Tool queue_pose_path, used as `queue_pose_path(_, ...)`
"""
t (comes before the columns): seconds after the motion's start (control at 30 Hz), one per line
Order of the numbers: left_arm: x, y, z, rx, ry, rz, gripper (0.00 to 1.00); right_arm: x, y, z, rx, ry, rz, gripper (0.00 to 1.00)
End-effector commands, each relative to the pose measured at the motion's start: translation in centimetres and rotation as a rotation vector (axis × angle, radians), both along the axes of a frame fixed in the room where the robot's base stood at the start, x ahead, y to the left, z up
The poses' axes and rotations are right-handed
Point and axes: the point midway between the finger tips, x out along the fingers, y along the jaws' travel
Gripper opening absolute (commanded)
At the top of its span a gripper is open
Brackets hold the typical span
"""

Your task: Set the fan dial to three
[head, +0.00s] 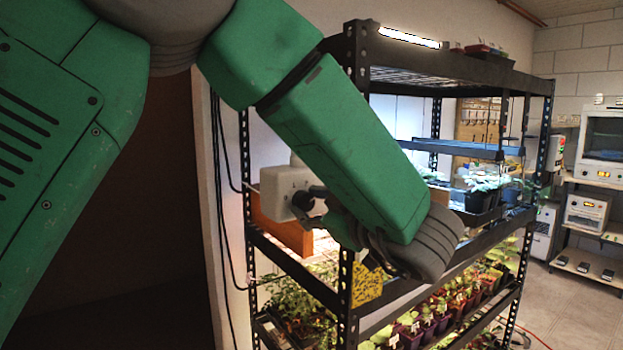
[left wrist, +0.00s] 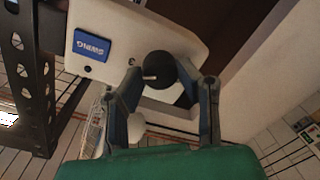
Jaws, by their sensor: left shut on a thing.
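The fan dial (left wrist: 160,66) is a round black knob with a short pale pointer mark, on a white box (left wrist: 120,30) that carries a blue label (left wrist: 91,45). In the left wrist view the pointer faces left; I cannot read any numbers around it. My left gripper (left wrist: 170,82) has a finger on each side of the dial and is shut on it. In the head view the white box (head: 277,193) is at the near left end of the rack, with my left gripper (head: 309,199) against it; the dial is hidden there. My right gripper is not in view.
A black metal rack (head: 357,100) holds potted seedlings (head: 430,322) close below my left arm. Its upright (left wrist: 32,75) stands left of the box in the left wrist view. A yellow tag (head: 367,285) hangs on the rack. Appliances (head: 587,212) stand at the far right.

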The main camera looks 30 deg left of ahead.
Motion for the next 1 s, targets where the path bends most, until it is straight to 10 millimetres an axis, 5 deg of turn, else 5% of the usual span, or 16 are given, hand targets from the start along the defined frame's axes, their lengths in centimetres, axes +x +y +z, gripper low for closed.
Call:
queue_pose_path(0.33, -0.1, -0.1, -0.4, 0.061, 0.175, -0.004, 0.01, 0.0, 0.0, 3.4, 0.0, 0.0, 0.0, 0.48)
queue_pose_path(0.97, -0.1, -0.1, -0.6, 0.077, 0.215, -0.003, 0.01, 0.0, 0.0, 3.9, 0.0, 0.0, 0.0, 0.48)
queue_pose_path(1.0, -0.1, -0.1, -0.6, 0.078, 0.214, -0.004, 0.4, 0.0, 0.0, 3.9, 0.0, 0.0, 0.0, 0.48)
